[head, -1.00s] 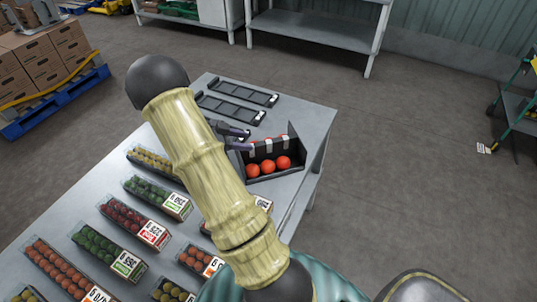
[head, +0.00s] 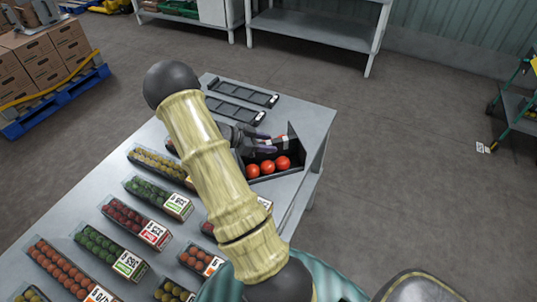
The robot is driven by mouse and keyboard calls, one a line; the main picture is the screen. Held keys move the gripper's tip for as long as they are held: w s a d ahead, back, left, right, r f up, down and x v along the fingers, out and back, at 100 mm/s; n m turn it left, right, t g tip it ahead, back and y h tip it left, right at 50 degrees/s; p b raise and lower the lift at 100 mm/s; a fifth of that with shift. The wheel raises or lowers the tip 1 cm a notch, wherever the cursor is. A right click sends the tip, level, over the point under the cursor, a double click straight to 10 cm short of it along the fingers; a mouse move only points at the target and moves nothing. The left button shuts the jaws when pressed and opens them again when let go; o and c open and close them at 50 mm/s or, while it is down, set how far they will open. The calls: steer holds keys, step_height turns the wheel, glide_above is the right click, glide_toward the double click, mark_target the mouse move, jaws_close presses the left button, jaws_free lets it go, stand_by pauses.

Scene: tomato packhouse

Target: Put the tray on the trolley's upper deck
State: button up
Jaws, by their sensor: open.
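A black tray (head: 296,154) holding a few large red tomatoes stands near the far right edge of the grey table. My gripper (head: 268,145) is open at the tray's left and back side, with its fingers reaching over the back of the tray. The arm hides part of the tray's left side, and I cannot tell whether the fingers touch it. The trolley (head: 513,108), with green posts and a grey deck, is partly cut off at the right edge of the view.
Several labelled punnets of small tomatoes (head: 122,218) fill the left and near part of the table (head: 105,178). Two flat black empty trays (head: 242,94) lie at its far end. Open floor (head: 410,170) separates table and trolley. Shelving stands behind, and boxes sit on a blue pallet (head: 60,95).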

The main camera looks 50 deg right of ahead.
steer(key=shift+s+d+f, duration=0.25)
steer(key=shift+d+f, duration=0.05)
steer(key=shift+d, duration=0.1)
steer(key=shift+c, duration=0.4)
jaws_close()
stand_by(1.0)
